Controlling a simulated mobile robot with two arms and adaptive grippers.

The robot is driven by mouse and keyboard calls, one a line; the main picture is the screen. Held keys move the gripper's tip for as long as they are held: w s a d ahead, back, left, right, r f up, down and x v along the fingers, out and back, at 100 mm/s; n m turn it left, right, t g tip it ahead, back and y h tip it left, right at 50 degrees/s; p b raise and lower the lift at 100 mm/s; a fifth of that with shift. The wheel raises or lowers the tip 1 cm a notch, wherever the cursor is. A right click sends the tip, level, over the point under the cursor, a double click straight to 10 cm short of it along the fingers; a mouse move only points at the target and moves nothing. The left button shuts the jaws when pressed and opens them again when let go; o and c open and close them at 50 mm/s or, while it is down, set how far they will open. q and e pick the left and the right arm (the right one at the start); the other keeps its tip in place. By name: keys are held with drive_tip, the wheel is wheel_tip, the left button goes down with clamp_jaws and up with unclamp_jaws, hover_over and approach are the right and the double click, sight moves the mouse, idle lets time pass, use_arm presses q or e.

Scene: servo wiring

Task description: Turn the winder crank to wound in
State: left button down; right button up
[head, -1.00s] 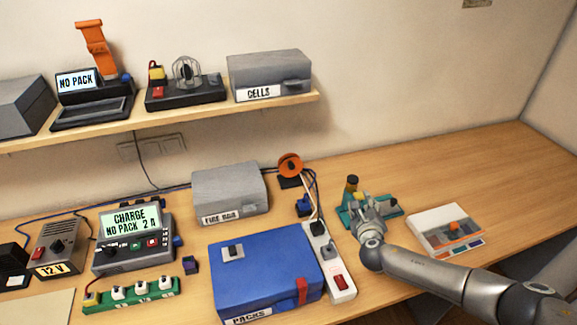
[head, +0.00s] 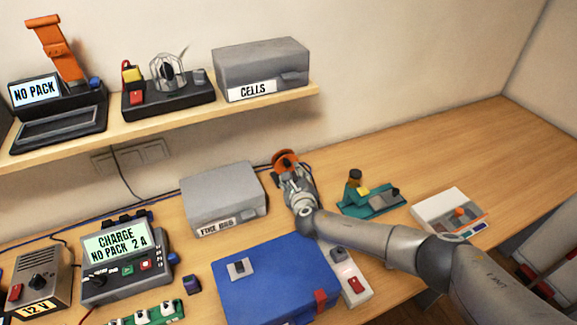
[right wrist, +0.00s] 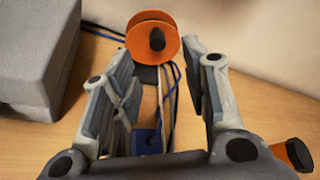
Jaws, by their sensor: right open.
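The winder is an orange reel (head: 284,157) at the back of the bench, just right of the grey fire bag box. The right wrist view shows the reel (right wrist: 153,36) from close by, with a dark knob (right wrist: 157,39) on its face. I cannot tell how far the crank is turned. My right gripper (head: 290,172) is at the reel and partly covers it in the head view. In the right wrist view its fingers (right wrist: 160,72) are open and empty, spread to either side below the reel, with the knob ahead of them. My left gripper is not in view.
The grey fire bag box (head: 222,200) stands close left of my right gripper. A blue packs box (head: 275,280) and a power strip (head: 352,278) lie in front. A blue block (right wrist: 147,140) with leads sits below the reel. The bench's back right is clear.

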sight(288, 164)
drive_tip(key=x, duration=0.2)
drive_tip(key=b+x, duration=0.1)
drive_tip(key=x, duration=0.1)
drive_tip(key=shift+a+f, duration=0.2)
drive_tip(key=shift+a, duration=0.05)
drive_tip(key=shift+b+x, duration=0.7)
drive_tip(key=shift+x, duration=0.1)
drive_tip(key=shift+b+x, duration=0.85)
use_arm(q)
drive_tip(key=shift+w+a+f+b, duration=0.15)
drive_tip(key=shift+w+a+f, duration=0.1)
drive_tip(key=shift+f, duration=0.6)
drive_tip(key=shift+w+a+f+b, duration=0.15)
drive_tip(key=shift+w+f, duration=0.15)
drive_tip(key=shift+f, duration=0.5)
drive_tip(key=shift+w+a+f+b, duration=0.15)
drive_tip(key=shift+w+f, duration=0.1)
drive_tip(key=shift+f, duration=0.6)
use_arm(e)
drive_tip(key=shift+w, duration=0.4)
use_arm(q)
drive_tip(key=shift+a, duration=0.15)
use_arm(e)
drive_tip(key=shift+c, duration=0.2)
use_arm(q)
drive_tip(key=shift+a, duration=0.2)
use_arm(e)
clamp_jaws()
